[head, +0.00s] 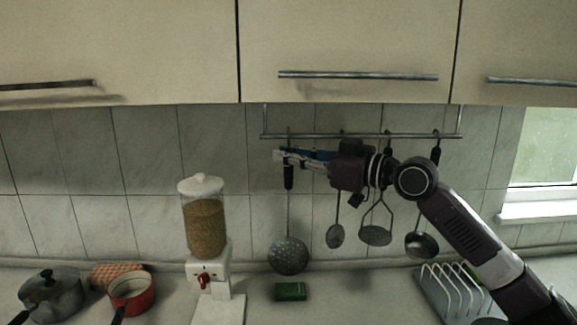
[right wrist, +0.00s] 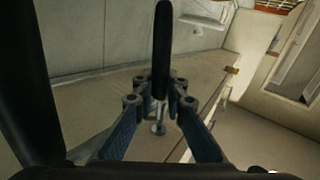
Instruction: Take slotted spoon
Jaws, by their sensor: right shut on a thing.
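The slotted spoon (head: 289,257) hangs upright below the metal rail, with a round perforated bowl and a long thin shaft. Its black handle (right wrist: 162,45) stands upright between the fingers in the right wrist view. My right gripper (head: 283,157) comes in from the right and is shut on the handle, just below the rail. The blue fingers of the right gripper (right wrist: 160,88) close around the handle's lower part in the wrist view. My left gripper is not in view.
The rail (head: 375,136) also holds a small spoon (head: 335,236), a masher (head: 375,236) and a ladle (head: 421,245), right of the slotted spoon. Below stand a cereal dispenser (head: 204,225), a green box (head: 291,292) and a dish rack (head: 455,290). Cupboards (head: 345,40) hang above.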

